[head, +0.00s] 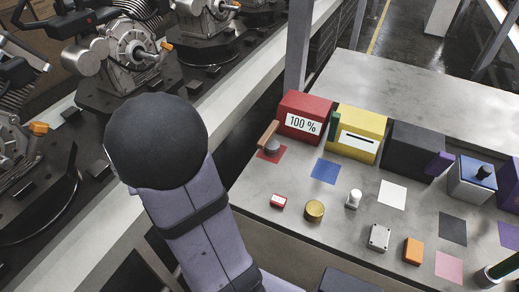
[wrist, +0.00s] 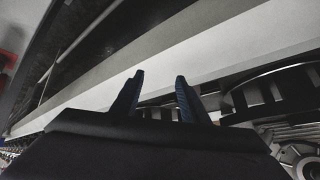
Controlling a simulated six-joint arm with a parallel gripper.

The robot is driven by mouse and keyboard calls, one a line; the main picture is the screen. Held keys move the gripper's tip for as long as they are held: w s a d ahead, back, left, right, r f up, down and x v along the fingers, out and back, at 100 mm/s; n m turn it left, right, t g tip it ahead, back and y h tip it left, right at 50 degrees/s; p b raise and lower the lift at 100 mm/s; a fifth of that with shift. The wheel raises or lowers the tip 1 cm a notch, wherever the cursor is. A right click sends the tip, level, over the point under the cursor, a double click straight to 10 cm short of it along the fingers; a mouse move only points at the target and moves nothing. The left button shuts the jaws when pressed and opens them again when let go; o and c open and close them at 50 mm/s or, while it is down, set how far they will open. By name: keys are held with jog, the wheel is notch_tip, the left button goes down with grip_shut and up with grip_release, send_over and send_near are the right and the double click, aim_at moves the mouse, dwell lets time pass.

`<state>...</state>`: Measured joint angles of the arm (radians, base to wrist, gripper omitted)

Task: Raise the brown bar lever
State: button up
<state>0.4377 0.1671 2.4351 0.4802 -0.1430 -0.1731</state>
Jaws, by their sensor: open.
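The brown bar lever (head: 267,134) is on the table at the left end of the row of boxes, beside the red box (head: 309,102) labelled "100 %". It slants upward to the right, and a grey round part shows at its base above a red square. My gripper (wrist: 160,96) shows in the wrist view with its two dark fingers apart and nothing between them. In the head view my arm stands left of the lever, and my fingers are hidden. The lever cannot be made out in the wrist view.
A yellow box (head: 358,131), a black box (head: 413,150) and a grey box with a black knob (head: 472,180) continue the row. Small parts, such as a brass cylinder (head: 314,211) and an orange block (head: 413,250), stand in front. Engines (head: 128,52) line the conveyor at left.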

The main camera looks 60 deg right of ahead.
jog(key=s+d+f+m+g+h+b, duration=0.1)
jog(key=s+d+m+h, duration=0.1)
jog(key=d, duration=0.5)
jog(key=s+d+f+m+h+b, duration=0.1)
jog(key=s+d+m+h, duration=0.15)
jog(key=d, duration=0.45)
jog(key=m+g+h+b, duration=0.3)
jog(key=m+g+h, duration=0.2)
jog(key=g, duration=0.1)
send_near(262, 141)
jog(key=d, duration=0.2)
jog(key=shift+f+p+x, duration=0.2)
jog(key=shift+p+x, duration=0.15)
jog(key=shift+x, duration=1.6)
jog(key=shift+f+p+x, duration=0.15)
jog(key=shift+p+x, duration=0.2)
jog(key=shift+x, duration=1.6)
jog(key=shift+a, duration=0.2)
grip_shut()
